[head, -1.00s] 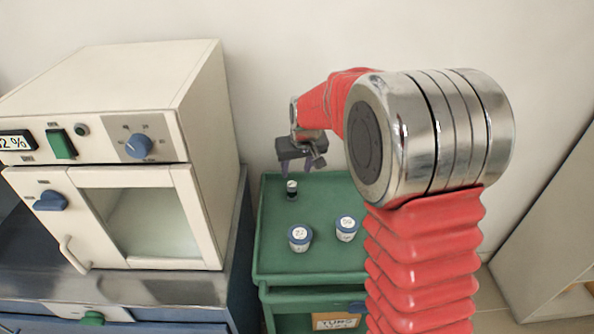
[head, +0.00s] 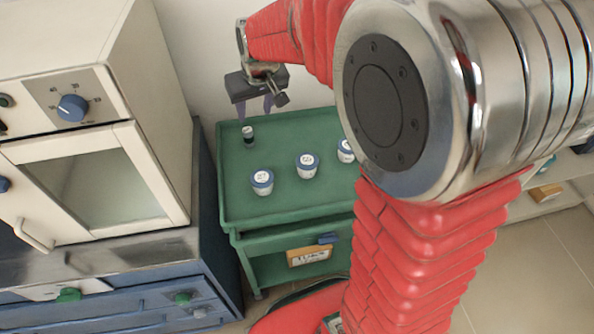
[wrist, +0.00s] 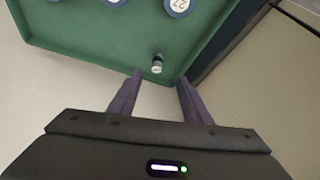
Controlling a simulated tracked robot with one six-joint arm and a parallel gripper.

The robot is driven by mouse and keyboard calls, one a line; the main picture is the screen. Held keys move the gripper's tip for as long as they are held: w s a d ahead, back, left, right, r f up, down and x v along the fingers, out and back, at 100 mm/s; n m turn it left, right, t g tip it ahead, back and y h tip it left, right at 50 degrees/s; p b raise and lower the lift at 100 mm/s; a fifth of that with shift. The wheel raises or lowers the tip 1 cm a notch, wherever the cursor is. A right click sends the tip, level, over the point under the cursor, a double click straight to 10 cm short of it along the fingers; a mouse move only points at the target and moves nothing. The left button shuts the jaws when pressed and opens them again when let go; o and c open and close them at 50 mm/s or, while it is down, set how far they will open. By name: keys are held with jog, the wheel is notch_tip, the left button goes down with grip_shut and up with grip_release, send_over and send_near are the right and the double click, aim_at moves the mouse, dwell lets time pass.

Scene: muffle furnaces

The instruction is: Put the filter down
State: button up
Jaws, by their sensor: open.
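A small upright cylinder with a pale top and a dark band, which appears to be the filter (head: 248,136), stands at the back left corner of the green cart top (head: 285,204). In the wrist view the filter (wrist: 157,64) shows just beyond the fingertips, between their lines. My gripper (head: 255,112) is open and empty, a little above and behind the filter. Its two purple fingers are spread apart in the wrist view (wrist: 160,77). Nothing touches the filter except the cart top.
Blue-lidded numbered jars (head: 262,182) (head: 307,165) (head: 346,150) stand on the cart in front and right of the filter. A cream furnace (head: 100,180) stands left on a metal bench. A pale wall is behind the cart. The cart's front strip is clear.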

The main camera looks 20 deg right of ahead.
jog(key=s+r, duration=0.2)
jog(key=s, duration=1.1)
jog(key=s+r, duration=0.3)
jog(key=s, duration=1.1)
jog(key=shift+s+m+t, duration=0.2)
jog(key=shift+m+t, duration=0.1)
jog(key=shift+t, duration=0.1)
